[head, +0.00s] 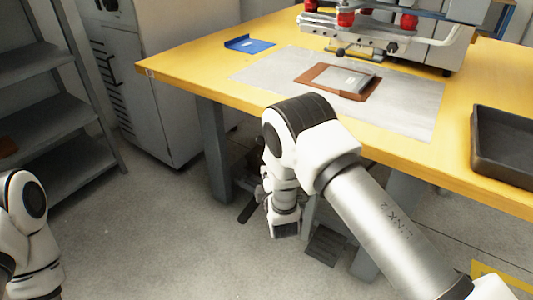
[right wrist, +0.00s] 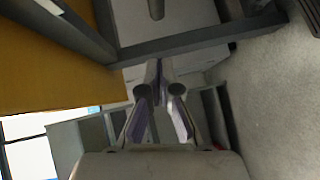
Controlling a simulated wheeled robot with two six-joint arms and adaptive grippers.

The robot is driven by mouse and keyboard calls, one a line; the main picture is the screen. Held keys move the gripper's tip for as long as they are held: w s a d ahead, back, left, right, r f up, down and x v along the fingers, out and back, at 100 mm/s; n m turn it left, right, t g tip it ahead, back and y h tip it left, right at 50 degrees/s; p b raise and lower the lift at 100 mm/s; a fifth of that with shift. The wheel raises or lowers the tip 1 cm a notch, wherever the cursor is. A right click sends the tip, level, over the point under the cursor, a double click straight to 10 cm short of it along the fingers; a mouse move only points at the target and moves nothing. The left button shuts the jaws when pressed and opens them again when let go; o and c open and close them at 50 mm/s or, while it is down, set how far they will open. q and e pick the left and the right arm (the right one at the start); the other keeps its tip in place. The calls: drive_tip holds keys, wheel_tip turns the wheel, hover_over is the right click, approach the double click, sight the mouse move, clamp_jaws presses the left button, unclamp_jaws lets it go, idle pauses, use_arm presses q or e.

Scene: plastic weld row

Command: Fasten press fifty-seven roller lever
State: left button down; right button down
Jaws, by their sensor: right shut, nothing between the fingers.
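The press (head: 425,45), a white and grey machine with red parts, stands at the back right of the yellow table. A dark knob (head: 340,52) sticks out at its front left; I cannot tell whether this belongs to the roller lever. My right gripper (head: 246,213) hangs low below the table's front edge, well apart from the press. In the right wrist view its fingers (right wrist: 159,68) are together and empty. My left arm shows at the left edge of the head view, but its gripper is out of view.
The yellow table (head: 185,68) bears a grey mat (head: 412,110), a brown plate with a clear packet (head: 350,80), a blue tray (head: 249,44) and a black bin (head: 503,145). Table legs and a dark pedal-like plate (head: 326,246) are near my right gripper. Grey shelves (head: 50,120) stand left.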

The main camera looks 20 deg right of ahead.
drive_tip(key=shift+w+r, duration=0.1)
drive_tip(key=shift+r, duration=0.05)
drive_tip(key=w+d+f+b, duration=0.1)
drive_tip(key=w+d+b, duration=0.1)
drive_tip(key=w, duration=0.4)
drive_tip(key=w+d+f+b, duration=0.1)
drive_tip(key=w+d+b, duration=0.1)
drive_tip(key=w, duration=0.4)
drive_tip(key=shift+w+f+b, duration=0.15)
drive_tip(key=shift+b, duration=0.45)
